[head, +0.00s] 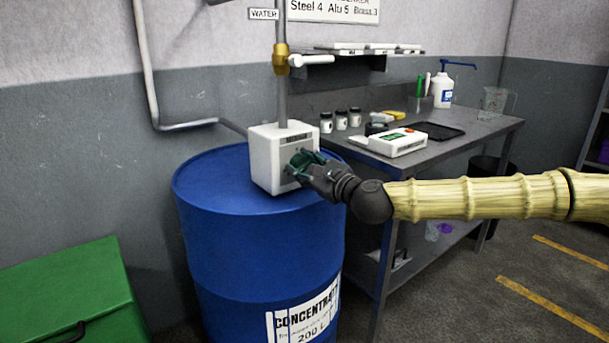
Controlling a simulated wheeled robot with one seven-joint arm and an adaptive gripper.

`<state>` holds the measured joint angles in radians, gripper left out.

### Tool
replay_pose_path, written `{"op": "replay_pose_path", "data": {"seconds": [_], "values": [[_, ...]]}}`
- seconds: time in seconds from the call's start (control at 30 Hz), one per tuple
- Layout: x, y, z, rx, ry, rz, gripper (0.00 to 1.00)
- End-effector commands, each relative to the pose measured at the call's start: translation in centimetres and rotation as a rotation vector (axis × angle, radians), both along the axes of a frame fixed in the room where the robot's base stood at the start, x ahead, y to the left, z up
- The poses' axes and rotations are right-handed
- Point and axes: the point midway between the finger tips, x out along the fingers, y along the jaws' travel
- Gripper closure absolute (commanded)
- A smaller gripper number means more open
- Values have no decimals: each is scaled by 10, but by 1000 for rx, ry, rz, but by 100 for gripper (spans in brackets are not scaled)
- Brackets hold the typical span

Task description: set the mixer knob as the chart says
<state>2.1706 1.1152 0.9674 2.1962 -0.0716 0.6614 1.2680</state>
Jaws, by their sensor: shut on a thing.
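The mixer is a white box (266,156) on top of the blue concentrate drum (215,240), with a grey pipe rising from it. My gripper (300,165) is at the front face of the box, shut on the mixer knob. The fingers hide the knob and its setting. The chart (333,9) is on the wall at the top, partly cut off; its visible line reads "Steel 4 Alu 5 Brass 3".
A water valve with a brass body (280,58) sits on the pipe above the mixer. A grey bench (470,132) on the right holds small jars, a white meter (391,142), a black tray (437,131) and a pump bottle (443,92). A green box (70,290) stands at front left.

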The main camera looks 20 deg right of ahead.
Motion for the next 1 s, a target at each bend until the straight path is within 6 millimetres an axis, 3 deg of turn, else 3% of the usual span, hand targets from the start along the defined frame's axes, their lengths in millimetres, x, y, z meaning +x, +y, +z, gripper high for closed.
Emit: {"op": "replay_pose_path", "data": {"seconds": [0.77, 0.8, 0.9, 1.0], "values": [[1, -2, 0, 99, 36, -4, 85], [1, -2, 0, 99, 36, -4, 57], [1, -2, 0, 99, 35, -3, 39], [1, -1, 0, 98, 35, -2, 39]]}}
